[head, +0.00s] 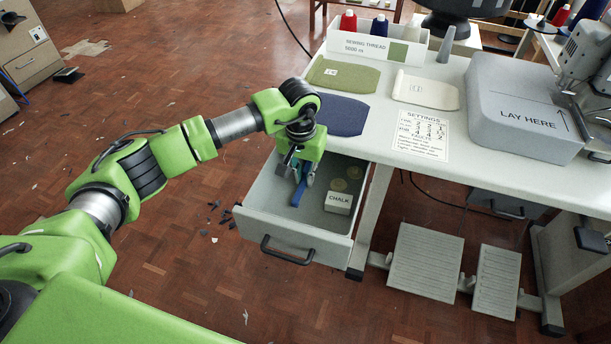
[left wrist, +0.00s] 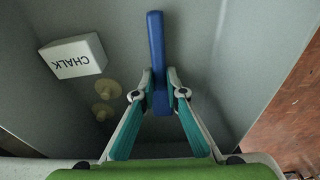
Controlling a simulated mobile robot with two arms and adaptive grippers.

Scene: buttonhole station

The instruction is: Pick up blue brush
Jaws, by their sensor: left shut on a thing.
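The blue brush (head: 298,193) is in the open drawer (head: 262,221) under the table's left end. In the left wrist view the brush (left wrist: 156,50) is a long blue bar that points away from me. My left gripper (head: 302,174) reaches down into the drawer from above. Its two teal-padded fingers, also in the left wrist view (left wrist: 160,95), are shut on the near part of the brush, one on each side. I cannot tell whether the brush touches the drawer floor. My right gripper is not in view.
A white chalk box (head: 338,202) and two yellowish discs (left wrist: 106,100) lie in the drawer beside the brush. The drawer walls stand close around the gripper. Above is the white table (head: 380,120) with fabric pieces, a thread box (head: 372,47) and a grey block (head: 520,105).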

